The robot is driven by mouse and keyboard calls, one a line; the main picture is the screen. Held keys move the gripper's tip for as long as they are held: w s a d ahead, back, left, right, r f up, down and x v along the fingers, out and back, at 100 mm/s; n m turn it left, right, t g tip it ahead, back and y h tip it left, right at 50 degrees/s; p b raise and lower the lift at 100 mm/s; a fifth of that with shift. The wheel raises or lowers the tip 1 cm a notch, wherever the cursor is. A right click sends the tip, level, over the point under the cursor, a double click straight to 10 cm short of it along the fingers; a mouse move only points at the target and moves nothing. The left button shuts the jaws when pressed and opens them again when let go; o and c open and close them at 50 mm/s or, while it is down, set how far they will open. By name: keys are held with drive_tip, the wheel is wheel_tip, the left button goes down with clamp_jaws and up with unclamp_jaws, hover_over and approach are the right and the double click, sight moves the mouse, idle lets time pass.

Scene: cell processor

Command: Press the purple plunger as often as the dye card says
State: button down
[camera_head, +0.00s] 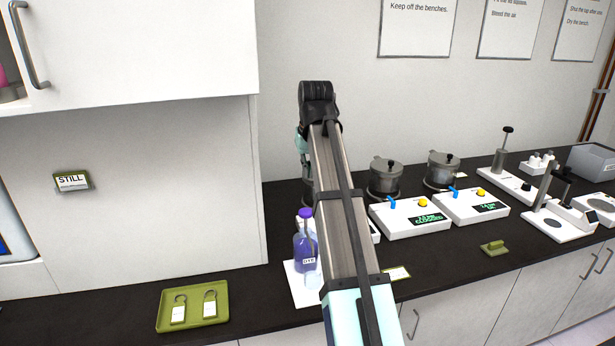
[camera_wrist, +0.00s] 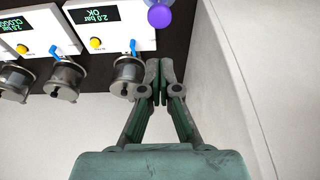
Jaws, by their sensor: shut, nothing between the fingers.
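A bottle of purple liquid labelled DYE (camera_head: 305,252) stands upright on a white sheet at the counter's front, just left of my arm. Its purple plunger (camera_head: 305,213) is the round knob on top; it also shows at the top of the wrist view (camera_wrist: 159,16). My gripper (camera_wrist: 159,72) is shut and empty, beside a metal pot and apart from the plunger. In the head view my arm hides the fingertips. A small pale card (camera_head: 397,273) lies right of my arm; its writing is too small to read, so I cannot tell if it is the dye card.
White units with green displays (camera_head: 417,215) and metal pots (camera_head: 385,178) stand right of my arm; another is mostly hidden behind it. A green tray with two tags (camera_head: 193,304) lies left. A cabinet side panel (camera_head: 257,185) rises left of my arm. A STILL sign (camera_head: 72,181) hangs there.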

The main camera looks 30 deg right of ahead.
sight(306, 212)
drive_tip(key=p+x, duration=0.1)
drive_tip(key=x, duration=0.2)
drive_tip(key=p+x, duration=0.1)
drive_tip(key=x, duration=0.3)
drive_tip(key=s+p+x, duration=0.1)
drive_tip(key=p+x, duration=0.1)
drive_tip(key=x, duration=0.2)
drive_tip(key=shift+a+f, duration=0.2)
drive_tip(key=shift+f, duration=0.7)
drive_tip(key=shift+f+b, duration=0.55)
drive_tip(key=shift+f, duration=1.05)
drive_tip(key=shift+r, duration=0.1)
wheel_tip(306, 212, up, 4)
drive_tip(key=p, duration=0.3)
drive_tip(key=b+v, duration=0.3)
drive_tip(key=v, duration=0.7)
drive_tip(key=shift+b, duration=0.35)
